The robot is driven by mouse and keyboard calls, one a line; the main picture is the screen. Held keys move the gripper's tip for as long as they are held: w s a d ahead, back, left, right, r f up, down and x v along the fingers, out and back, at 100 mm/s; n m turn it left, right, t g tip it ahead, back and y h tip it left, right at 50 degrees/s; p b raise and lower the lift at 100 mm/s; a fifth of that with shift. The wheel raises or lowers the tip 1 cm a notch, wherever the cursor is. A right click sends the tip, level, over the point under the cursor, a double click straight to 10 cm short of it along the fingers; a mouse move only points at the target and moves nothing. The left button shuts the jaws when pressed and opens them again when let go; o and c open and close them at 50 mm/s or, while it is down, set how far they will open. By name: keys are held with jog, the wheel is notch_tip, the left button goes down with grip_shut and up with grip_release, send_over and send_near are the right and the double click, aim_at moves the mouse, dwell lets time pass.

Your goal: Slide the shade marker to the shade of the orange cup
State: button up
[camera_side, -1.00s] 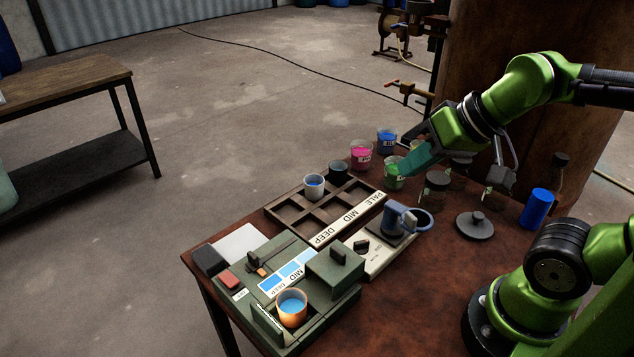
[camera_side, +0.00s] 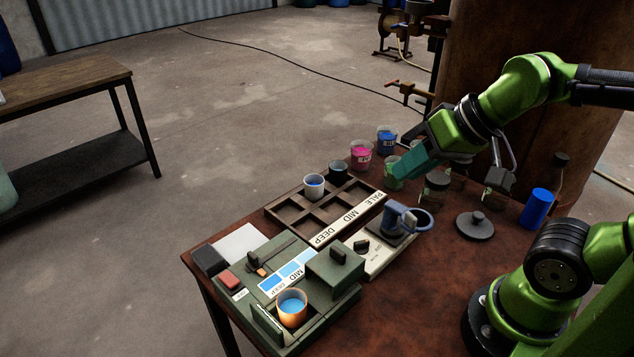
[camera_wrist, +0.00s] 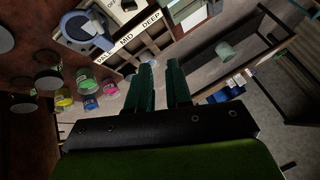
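The shade marker, a dark knob with an orange pointer (camera_side: 259,269), sits in a slot on the green box (camera_side: 240,291), near the slot's left end beside the DEEP patch. The blue patches (camera_side: 290,270) run from DEEP at the left through MID to a paler one at the right. The orange cup (camera_side: 292,315) stands upright at the box's front and holds light-to-mid blue liquid. My gripper (camera_side: 393,177) is far from both, over the back right of the table by the jars. In the wrist view its fingers (camera_wrist: 161,66) are apart with nothing between them.
A wooden tray (camera_side: 275,212) marked PALE, MID, DEEP holds a cup with blue and a dark cup. A grey-blue device (camera_side: 395,222) stands right of the tray. Pink (camera_side: 361,153) and blue (camera_side: 387,140) jars stand behind. A lidded block (camera_side: 335,272) rises beside the orange cup.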

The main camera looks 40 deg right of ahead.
jog(key=shift+o, duration=1.3)
jog(key=w+a+n+g, duration=0.2)
jog(key=w+a+g, duration=0.2)
jog(key=w+a, duration=0.4)
jog(key=shift+w+f+n, duration=0.4)
jog(key=shift+w, duration=0.1)
jog(key=n+g+h, duration=0.1)
jog(key=g+h, duration=0.1)
jog(key=g, duration=0.1)
send_over(252, 254)
jog(key=shift+f, duration=0.85)
notch_tip(252, 254, down, 16)
jog(key=shift+f, duration=0.1)
grip_shut()
